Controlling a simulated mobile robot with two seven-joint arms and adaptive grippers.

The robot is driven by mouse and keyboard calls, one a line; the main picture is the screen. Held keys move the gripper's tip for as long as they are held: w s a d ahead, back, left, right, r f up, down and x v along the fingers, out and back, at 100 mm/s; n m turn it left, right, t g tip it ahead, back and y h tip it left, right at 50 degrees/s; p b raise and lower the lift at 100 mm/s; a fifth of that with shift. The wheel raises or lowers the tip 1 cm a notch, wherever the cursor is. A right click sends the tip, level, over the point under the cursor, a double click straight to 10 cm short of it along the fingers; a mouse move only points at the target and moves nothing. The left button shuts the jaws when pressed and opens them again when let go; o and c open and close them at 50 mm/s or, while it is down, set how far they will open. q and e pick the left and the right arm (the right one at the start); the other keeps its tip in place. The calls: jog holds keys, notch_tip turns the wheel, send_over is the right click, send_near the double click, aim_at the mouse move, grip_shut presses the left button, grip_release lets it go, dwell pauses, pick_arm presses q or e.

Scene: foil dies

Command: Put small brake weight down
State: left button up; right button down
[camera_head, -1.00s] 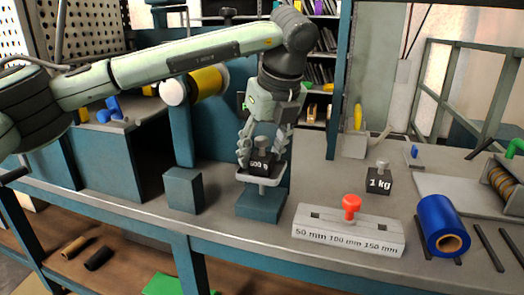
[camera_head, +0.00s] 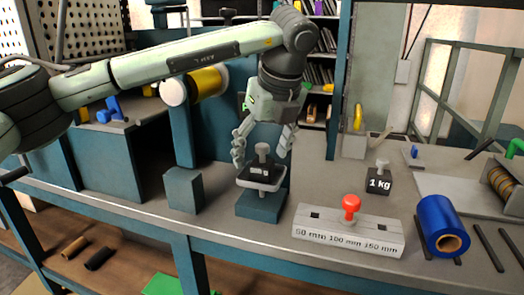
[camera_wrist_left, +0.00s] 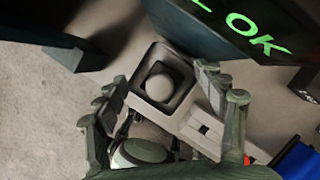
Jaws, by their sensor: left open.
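The small brake weight (camera_head: 259,171), a dark block with a grey knob on top, sits upright on a light-rimmed tray (camera_head: 272,186) above a blue block (camera_head: 258,206) in the head view. My left gripper (camera_head: 263,147) is open, with its fingers apart on either side of the knob and pointing down. In the left wrist view my open left gripper (camera_wrist_left: 176,95) has a finger at each side of the picture, and the weight's round knob (camera_wrist_left: 158,83) shows between and beyond them. My right gripper is out of view.
A 1 kg weight (camera_head: 378,181) stands farther right. A grey marked block (camera_head: 347,236) with a red knob (camera_head: 351,204) and a blue roll (camera_head: 442,225) lie to the right. A blue-grey box (camera_head: 183,190) stands left. A green "OK" display (camera_wrist_left: 258,35) shows in the left wrist view.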

pick_arm(q)
jog(key=v, duration=1.2)
